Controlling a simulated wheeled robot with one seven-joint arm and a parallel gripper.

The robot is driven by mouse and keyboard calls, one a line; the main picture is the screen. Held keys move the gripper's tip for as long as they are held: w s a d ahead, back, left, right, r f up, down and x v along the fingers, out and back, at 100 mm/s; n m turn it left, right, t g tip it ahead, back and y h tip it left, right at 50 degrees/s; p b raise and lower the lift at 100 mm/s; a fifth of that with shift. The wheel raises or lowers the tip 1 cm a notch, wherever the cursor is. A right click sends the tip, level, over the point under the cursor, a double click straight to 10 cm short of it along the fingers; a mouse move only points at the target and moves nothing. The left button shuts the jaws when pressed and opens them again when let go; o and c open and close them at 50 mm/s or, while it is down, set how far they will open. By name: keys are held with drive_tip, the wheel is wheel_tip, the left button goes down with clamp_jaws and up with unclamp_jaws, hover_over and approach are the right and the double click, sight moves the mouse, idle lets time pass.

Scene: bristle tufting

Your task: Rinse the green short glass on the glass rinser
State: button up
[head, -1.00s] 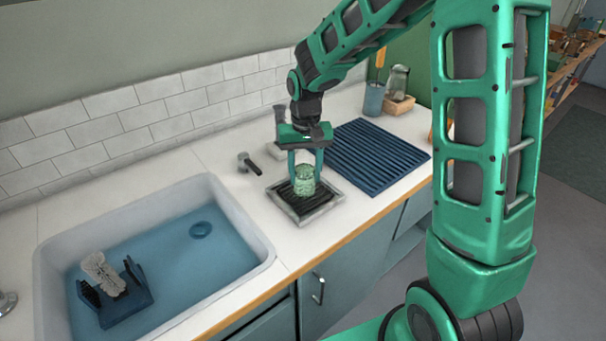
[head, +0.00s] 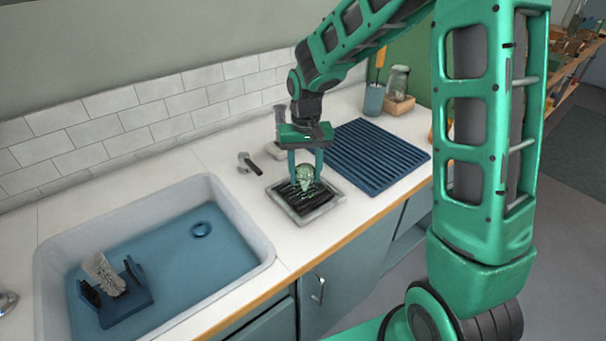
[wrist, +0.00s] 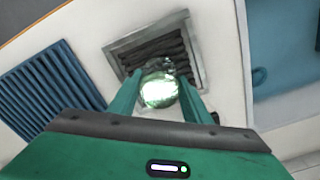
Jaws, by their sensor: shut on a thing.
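The green short glass (head: 305,176) is between the fingers of my gripper (head: 305,172), over the glass rinser (head: 327,207), a grey-framed tray with dark slats set on the counter. My gripper is shut on the glass. In the wrist view the glass (wrist: 159,90) shows between both green fingers, with the rinser's frame (wrist: 120,48) around and behind it. Whether the glass touches the slats cannot be told.
A blue ribbed mat (head: 380,155) lies right of the rinser. A white sink (head: 225,215) with a blue basin holding a brush (head: 103,275) in a dark stand is at the left. A blue cup (head: 374,98) and a clear jar (head: 398,82) stand at the back.

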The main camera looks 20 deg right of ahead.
drive_tip(key=shift+r, duration=3.5)
